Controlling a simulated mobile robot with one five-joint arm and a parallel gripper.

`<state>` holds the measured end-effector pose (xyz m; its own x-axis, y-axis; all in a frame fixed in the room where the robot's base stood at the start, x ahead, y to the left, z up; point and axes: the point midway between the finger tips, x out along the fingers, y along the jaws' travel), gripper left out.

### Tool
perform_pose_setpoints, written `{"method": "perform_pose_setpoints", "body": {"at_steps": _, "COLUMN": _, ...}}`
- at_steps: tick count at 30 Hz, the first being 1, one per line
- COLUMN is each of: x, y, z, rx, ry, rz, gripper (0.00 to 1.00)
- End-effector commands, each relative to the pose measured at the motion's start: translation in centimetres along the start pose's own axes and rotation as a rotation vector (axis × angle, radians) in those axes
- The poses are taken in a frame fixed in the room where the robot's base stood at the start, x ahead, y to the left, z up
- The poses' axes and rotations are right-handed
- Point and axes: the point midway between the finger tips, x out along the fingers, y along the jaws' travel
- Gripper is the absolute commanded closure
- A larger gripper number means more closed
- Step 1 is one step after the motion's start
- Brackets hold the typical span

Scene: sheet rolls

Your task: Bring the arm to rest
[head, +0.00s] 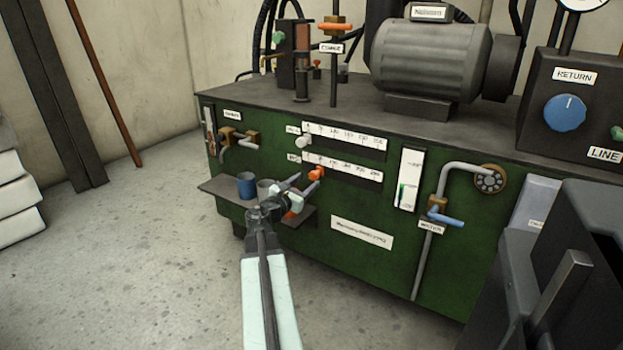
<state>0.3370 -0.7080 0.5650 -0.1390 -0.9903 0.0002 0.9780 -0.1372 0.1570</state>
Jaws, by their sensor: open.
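My gripper (303,188) is at the end of my arm, in the middle of the head view. Its fingers are spread apart and appear empty. It is in front of the green cabinet (270,150), above a small shelf (215,190). An orange slider knob (316,173) on the lower scale shows right by the fingertips; I cannot tell if they touch. A second orange part (294,208) shows just below the gripper, partly hidden by it.
A blue cup (246,185) and a grey cup (266,188) stand on the shelf, close left of the gripper. A blue-handled valve (445,216) and pipe are at the right of the panel. A grey motor (430,60) sits on top. Open floor (150,260) lies at left.

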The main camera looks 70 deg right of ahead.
Motion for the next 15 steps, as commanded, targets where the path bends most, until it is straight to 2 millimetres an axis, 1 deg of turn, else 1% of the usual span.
{"method": "perform_pose_setpoints", "body": {"at_steps": 1, "x": -1.3, "y": -0.1, "z": 0.0, "rx": 0.000, "ry": 0.000, "rz": 0.003, "gripper": 0.48}}
{"method": "perform_pose_setpoints", "body": {"at_steps": 4, "x": -2.4, "y": -0.1, "z": 0.0, "rx": 0.000, "ry": 0.000, "rz": 0.000, "gripper": 0.48}}
{"method": "perform_pose_setpoints", "body": {"at_steps": 15, "x": -2.5, "y": -0.1, "z": 0.0, "rx": 0.000, "ry": 0.000, "rz": -0.001, "gripper": 0.48}}
